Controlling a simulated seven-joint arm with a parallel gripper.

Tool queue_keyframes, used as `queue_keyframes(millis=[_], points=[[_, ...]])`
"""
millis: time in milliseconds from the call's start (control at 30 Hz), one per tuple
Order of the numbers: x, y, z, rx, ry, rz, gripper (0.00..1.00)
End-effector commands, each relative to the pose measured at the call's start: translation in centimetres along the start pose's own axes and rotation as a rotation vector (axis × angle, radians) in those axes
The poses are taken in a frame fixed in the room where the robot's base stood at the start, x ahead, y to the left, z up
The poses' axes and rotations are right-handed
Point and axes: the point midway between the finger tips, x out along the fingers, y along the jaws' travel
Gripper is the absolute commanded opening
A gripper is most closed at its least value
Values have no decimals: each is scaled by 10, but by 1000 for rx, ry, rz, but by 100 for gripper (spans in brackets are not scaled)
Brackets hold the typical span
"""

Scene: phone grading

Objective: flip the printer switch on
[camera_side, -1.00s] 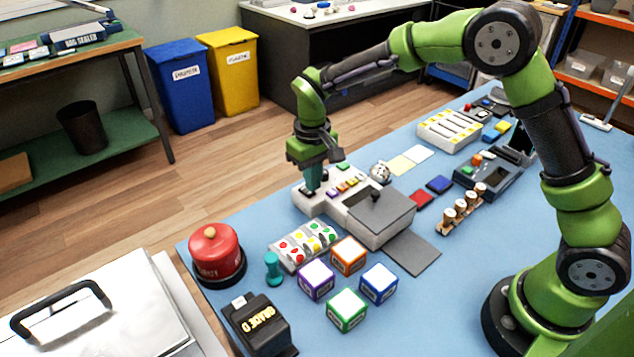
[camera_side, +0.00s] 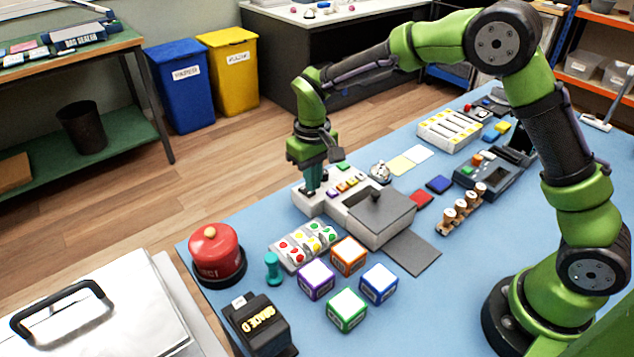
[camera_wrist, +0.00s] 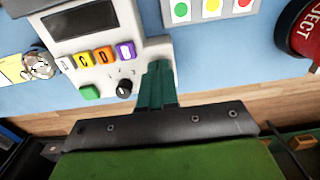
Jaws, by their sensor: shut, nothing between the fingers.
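The printer (camera_side: 379,228) is a light grey machine on the blue table, with a row of coloured buttons and a darker grey flat part. The wrist view shows its panel (camera_wrist: 146,52) with a dark screen, orange, yellow and purple buttons, a green button and a black knob (camera_wrist: 124,88). My gripper (camera_side: 312,191) points down at the printer's far left end, its fingertips at or just above the surface. In the wrist view my teal fingers (camera_wrist: 159,70) are together and empty, beside the knob. I cannot make out the switch; the fingers may hide it.
A red domed button (camera_side: 216,252) stands at the left front. A tray with coloured stickers (camera_side: 304,245) and several cubes (camera_side: 347,310) lie in front of the printer. Wooden-handled stamps (camera_side: 462,208) stand to its right. A silver bell (camera_side: 380,172) is behind it.

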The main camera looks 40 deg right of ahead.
Motion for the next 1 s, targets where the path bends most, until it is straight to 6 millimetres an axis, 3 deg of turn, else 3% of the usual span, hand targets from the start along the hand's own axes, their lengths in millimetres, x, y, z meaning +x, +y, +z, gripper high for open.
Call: queue_keyframes(millis=[1000], points=[[8,0,0,0,-1,0,0]])
